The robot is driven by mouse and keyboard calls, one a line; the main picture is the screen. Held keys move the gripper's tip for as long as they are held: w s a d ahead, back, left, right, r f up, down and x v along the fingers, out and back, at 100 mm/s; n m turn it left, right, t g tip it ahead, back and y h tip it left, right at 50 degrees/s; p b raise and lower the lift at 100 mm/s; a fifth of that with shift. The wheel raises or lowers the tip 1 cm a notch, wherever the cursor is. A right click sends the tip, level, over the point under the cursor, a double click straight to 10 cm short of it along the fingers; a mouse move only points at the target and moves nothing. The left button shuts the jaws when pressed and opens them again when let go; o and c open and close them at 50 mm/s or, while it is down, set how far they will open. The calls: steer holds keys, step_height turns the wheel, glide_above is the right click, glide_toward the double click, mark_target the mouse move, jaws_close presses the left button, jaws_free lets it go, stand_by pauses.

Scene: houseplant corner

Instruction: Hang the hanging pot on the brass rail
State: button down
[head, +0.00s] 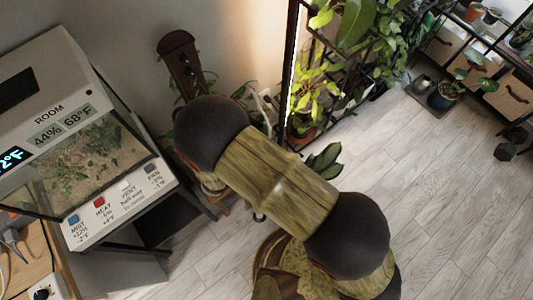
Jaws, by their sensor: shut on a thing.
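My own arm crosses the middle of the head view, with dark rounded joints and wood-patterned links. My gripper is not in view; the arm's links hide what lies behind and below them. I cannot make out the hanging pot or the brass rail in this view. Whether anything is held does not show.
A glass terrarium (95,160) with a control panel (118,205) stands at left. A black-framed plant shelf (293,60) holds leafy plants behind. Floor (440,210) is clear.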

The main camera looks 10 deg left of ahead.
step_height(320, 180, down, 14)
steer(key=b, duration=0.5)
steer(key=shift+f, duration=0.15)
steer(key=c, duration=2.5)
jaws_free()
steer(key=shift+f, duration=0.1)
steer(key=o, duration=0.5)
